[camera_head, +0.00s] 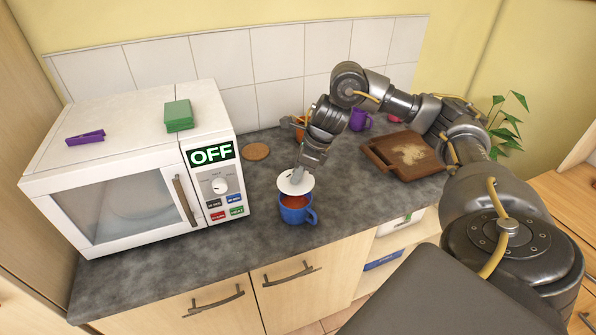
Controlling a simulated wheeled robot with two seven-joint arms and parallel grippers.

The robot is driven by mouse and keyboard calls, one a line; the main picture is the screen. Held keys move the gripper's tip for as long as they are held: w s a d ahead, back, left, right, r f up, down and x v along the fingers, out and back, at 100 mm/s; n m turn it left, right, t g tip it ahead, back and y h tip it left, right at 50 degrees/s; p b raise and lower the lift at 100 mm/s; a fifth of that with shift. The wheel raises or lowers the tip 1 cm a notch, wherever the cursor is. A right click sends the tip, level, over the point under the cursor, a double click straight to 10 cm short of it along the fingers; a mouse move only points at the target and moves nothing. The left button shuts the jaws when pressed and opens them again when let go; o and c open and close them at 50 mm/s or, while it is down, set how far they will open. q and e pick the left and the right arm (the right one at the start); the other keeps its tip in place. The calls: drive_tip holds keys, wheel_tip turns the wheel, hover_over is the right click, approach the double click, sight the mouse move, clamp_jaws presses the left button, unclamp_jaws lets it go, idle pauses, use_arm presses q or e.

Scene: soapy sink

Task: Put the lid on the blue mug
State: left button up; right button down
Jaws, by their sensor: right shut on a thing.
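The blue mug (295,215) stands upright near the front edge of the dark countertop, with its handle to the right and an orange-red liquid inside. The white round lid (289,186) is just above and behind the mug's opening, and the mug's front part is uncovered. My right gripper (299,173) is shut on the lid from above. Its fingertips partly hide the lid's top. I cannot tell whether the lid touches the mug's rim. My left gripper is not in view.
A white microwave (115,220) stands to the left, with a green block (178,115) and a purple clip (85,137) on top. A round cork coaster (256,152), an orange mug (299,127), a purple mug (360,121) and a wooden board (392,167) lie behind. Counter between microwave and mug is clear.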

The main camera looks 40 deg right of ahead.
sight(297, 185)
drive_tip(key=shift+f+b, duration=2.05)
drive_tip(key=shift+f, duration=0.55)
drive_tip(key=shift+r, duration=0.15)
drive_tip(key=shift+w+f, duration=0.1)
drive_tip(key=shift+f, duration=0.1)
idle(0.5)
drive_tip(key=c, duration=1.2)
unclamp_jaws()
drive_tip(key=shift+o, duration=0.4)
drive_tip(key=o, duration=0.4)
drive_tip(key=shift+r, duration=0.15)
